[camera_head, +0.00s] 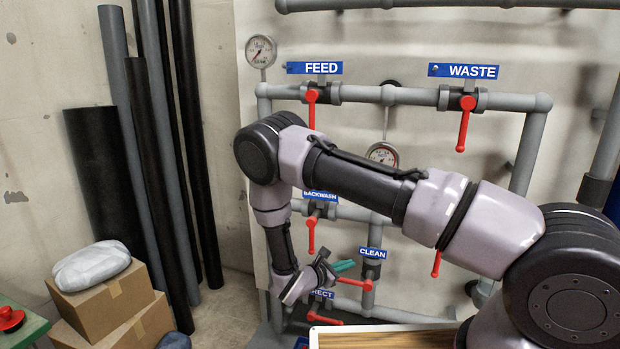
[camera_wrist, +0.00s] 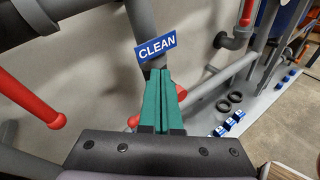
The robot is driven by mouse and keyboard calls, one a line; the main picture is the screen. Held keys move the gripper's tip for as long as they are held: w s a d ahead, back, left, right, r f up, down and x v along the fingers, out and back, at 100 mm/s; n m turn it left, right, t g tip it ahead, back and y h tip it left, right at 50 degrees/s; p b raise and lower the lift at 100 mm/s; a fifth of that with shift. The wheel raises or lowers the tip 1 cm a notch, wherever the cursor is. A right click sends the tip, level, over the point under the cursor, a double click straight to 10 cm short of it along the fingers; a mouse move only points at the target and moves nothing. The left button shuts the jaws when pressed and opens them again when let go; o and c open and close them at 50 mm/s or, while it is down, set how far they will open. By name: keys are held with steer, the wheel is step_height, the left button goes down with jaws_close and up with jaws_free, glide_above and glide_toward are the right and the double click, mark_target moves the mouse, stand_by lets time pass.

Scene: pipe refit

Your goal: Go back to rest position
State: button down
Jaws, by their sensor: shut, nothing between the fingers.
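My gripper (camera_head: 343,266) is at the lower middle of the head view, in front of the pipe panel near the CLEAN sign (camera_head: 372,252). Its green fingers lie together with nothing between them. In the wrist view the shut fingers (camera_wrist: 162,102) point toward the CLEAN sign (camera_wrist: 156,46), with a red handle (camera_wrist: 178,92) partly hidden behind them. My arm spans the head view from the lower right and covers part of the panel. Whether the fingers touch the handle or the pipe, I cannot tell.
Red valve handles stick out under the FEED (camera_head: 314,68), WASTE (camera_head: 464,71) and BACKWASH (camera_head: 320,196) signs. Cardboard boxes (camera_head: 110,295) and leaning pipes (camera_head: 150,150) stand at left. In the wrist view, black rings (camera_wrist: 229,102) and blue pieces (camera_wrist: 235,118) lie on a grey surface.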

steer(key=s+d+r+m+g+y, duration=0.25)
steer(key=d+r+m, duration=0.2)
steer(key=r, duration=0.55)
steer(key=s+d+r+m+g+y, duration=0.1)
steer(key=s+d+r+m+g, duration=0.2)
steer(key=r+m, duration=0.5)
steer(key=s+d+r+m+g+y, duration=0.1)
steer(key=d+r+m+g, duration=0.3)
steer(key=r, duration=0.7)
steer(key=s+d+r+m+t+y, duration=0.1)
steer(key=s+r+m+t+y, duration=0.5)
steer(key=s+r, duration=1.1)
step_height(320, 180, up, 4)
steer(key=m+y, duration=0.3)
steer(key=m, duration=0.2)
steer(key=shift+d+t, duration=0.35)
steer(key=shift+d, duration=0.05)
steer(key=shift+d+f, duration=0.1)
